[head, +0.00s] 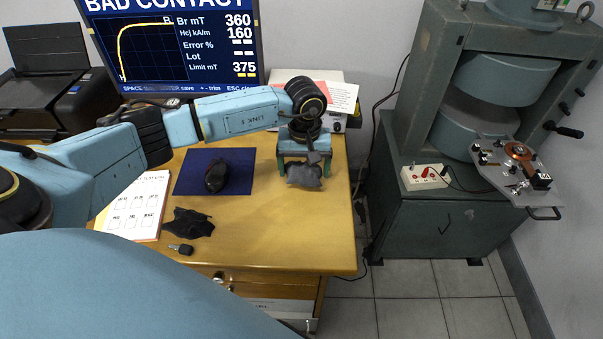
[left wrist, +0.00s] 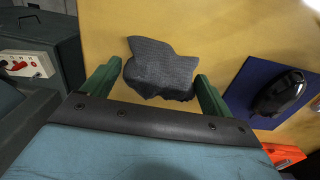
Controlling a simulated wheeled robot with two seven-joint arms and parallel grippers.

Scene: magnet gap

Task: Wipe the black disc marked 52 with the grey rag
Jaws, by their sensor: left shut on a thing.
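The grey rag (head: 304,176) hangs crumpled between the green fingers of my left gripper (head: 304,164), over the right part of the desk. The left wrist view shows the rag (left wrist: 160,68) bunched between the two fingers of the gripper (left wrist: 156,85), which is shut on it. I cannot tell in the head view whether the rag touches the desk top. I cannot make out a black disc marked 52 in either view. My right gripper is not in view.
A grey press (head: 400,215) with a fixture plate (head: 515,180) stands right, across a floor gap.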

